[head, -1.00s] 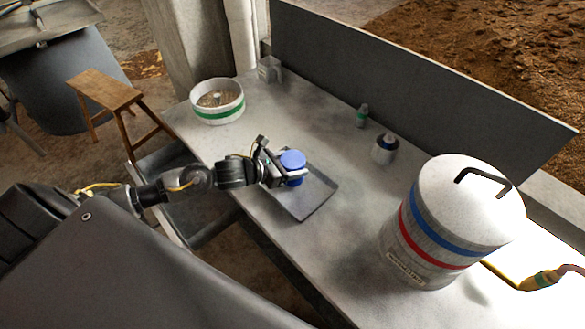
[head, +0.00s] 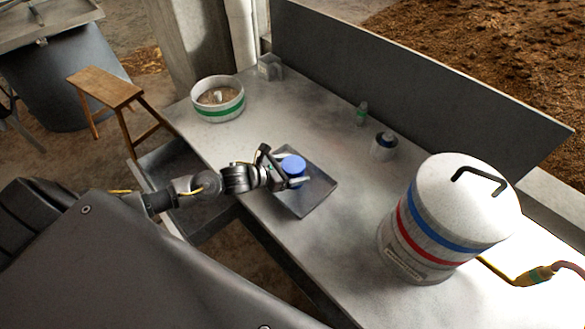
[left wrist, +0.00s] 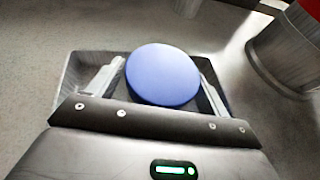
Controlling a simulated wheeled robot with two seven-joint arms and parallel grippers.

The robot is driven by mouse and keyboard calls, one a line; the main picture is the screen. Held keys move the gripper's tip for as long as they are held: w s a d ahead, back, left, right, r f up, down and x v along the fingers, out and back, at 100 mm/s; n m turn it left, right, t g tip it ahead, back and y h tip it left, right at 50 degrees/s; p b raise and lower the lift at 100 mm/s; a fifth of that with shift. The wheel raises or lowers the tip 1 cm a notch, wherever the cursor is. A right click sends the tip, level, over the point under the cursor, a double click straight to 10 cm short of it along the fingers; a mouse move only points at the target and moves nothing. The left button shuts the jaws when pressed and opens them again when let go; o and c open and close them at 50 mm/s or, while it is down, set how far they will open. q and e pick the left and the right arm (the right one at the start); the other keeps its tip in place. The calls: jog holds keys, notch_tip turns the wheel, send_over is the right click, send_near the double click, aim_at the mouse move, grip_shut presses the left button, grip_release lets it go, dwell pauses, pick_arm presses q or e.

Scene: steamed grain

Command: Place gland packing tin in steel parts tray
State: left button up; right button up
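The gland packing tin, seen as a blue round lid (head: 293,166), is over the steel parts tray (head: 318,190), within its rim. It also shows in the left wrist view (left wrist: 162,75), with the dark tray walls (left wrist: 75,72) around it. My left gripper (head: 283,168) has one finger on each side of the tin. Its pale fingers also show in the wrist view (left wrist: 162,78). I cannot tell whether they press on the tin or stand slightly apart. The tin's lower side and its contact with the tray floor are hidden. My right gripper is not in view.
A large drum with blue and red bands (head: 441,218) stands to the right. A green-banded round container (head: 217,99), a small jar (head: 384,146) and a small green bottle (head: 362,113) stand farther back. A grey panel (head: 410,88) edges the bench.

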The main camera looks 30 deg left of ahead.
pick_arm(q)
jog(key=shift+o, duration=0.5)
jog(key=shift+r, duration=0.1)
jog(key=shift+r, duration=0.2)
jog(key=b+v, duration=0.2)
jog(key=v, duration=1)
jog(key=shift+f, duration=0.15)
